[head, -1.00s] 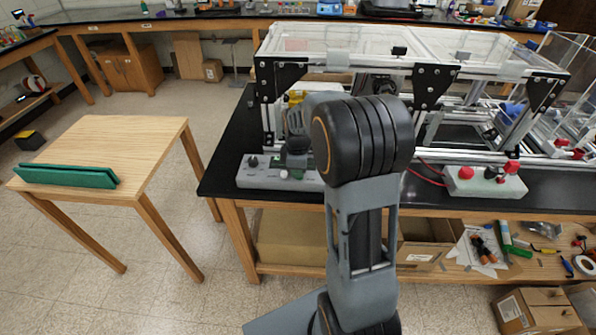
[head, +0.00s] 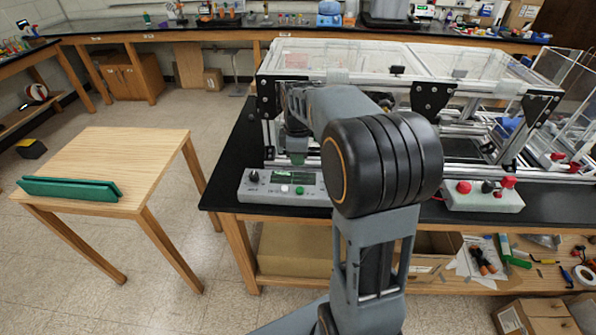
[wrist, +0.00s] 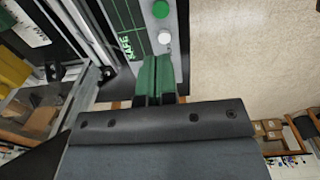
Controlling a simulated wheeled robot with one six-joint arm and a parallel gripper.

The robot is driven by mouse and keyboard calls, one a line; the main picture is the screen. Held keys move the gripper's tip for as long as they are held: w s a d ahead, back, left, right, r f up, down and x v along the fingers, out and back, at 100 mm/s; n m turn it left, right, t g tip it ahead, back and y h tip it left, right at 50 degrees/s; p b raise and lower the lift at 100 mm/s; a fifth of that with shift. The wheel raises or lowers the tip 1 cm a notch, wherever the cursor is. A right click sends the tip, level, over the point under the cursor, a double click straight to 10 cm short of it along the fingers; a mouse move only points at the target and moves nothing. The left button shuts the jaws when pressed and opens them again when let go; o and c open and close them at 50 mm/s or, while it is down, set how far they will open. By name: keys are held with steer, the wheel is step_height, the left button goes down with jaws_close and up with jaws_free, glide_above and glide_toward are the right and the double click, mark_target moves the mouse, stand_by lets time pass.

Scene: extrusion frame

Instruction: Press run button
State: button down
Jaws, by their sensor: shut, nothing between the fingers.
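A grey control box (head: 262,195) sits on the front edge of the black bench. It has a black knob (head: 253,176), a lit green display, a white button (head: 285,189) and a green button (head: 299,190). In the wrist view the green button (wrist: 160,9) and white button (wrist: 165,36) lie beside the display (wrist: 128,28), which reads "SAFE". My gripper (head: 297,158) is shut and empty, above the back of the box. Its green fingertips (wrist: 160,62) appear near the white button in the wrist view. Contact is not visible.
The extrusion frame (head: 432,98) with clear panels stands behind the box. A second box (head: 482,197) with red knobs is to the right. A wooden table (head: 110,160) with a green bar (head: 68,188) stands at left, with open floor between.

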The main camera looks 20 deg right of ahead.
step_height(320, 180, up, 3)
steer(key=shift+f, duration=0.2)
stand_by(0.5)
steer(key=s+a+m+t, duration=0.2)
steer(key=s+a+m, duration=0.2)
steer(key=s+m, duration=0.2)
steer(key=s+a+f+m+t, duration=0.1)
steer(key=s+a+m, duration=0.3)
steer(key=s, duration=0.6)
steer(key=shift+s+a+f+m+t, duration=0.15)
steer(key=shift+s+m+t, duration=0.3)
steer(key=shift+m, duration=0.65)
